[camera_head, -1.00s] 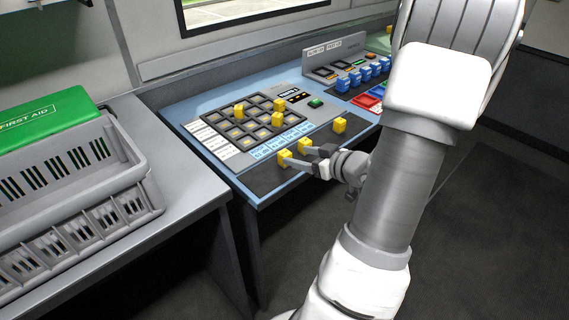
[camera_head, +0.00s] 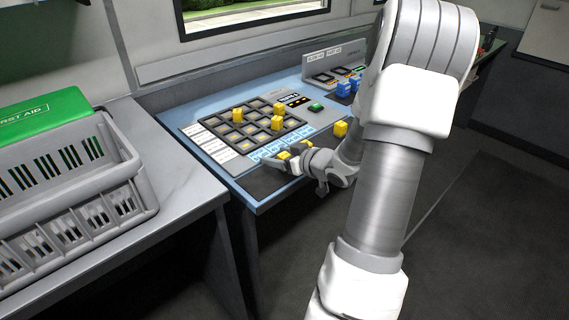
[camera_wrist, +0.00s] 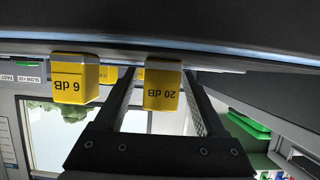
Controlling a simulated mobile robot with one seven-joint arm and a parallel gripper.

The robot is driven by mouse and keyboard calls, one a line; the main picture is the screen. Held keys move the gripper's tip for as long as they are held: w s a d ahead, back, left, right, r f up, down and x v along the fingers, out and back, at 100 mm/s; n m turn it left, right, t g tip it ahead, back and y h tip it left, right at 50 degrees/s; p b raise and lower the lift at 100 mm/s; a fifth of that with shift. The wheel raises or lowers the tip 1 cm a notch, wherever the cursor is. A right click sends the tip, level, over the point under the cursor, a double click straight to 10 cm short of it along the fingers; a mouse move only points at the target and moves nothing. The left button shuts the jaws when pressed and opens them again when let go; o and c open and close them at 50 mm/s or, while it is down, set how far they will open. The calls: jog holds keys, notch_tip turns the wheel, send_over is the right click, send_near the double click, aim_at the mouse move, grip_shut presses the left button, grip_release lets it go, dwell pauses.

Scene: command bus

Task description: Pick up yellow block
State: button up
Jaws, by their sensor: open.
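My gripper (camera_head: 284,158) is open and low over the dark front strip of the console. In the wrist view, which looks upside down, a yellow block marked 20 dB (camera_wrist: 162,92) sits between the two open fingers (camera_wrist: 160,76), with a gap visible on its left side. A second yellow block marked 6 dB (camera_wrist: 75,82) stands outside the left finger. In the head view a yellow block (camera_head: 284,155) shows at the fingers, partly hidden by them. Another yellow block (camera_head: 340,128) stands apart to the right on the strip.
The console (camera_head: 190,140) has a dark grid with several yellow blocks, including one at its left (camera_head: 238,115). Blue blocks (camera_head: 344,88) stand behind, partly hidden by my arm. A grey crate (camera_head: 75,190) and green first aid box (camera_head: 40,118) occupy the left table.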

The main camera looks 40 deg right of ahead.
grip_shut()
jog(key=shift+r, duration=0.1)
dwell(0.3)
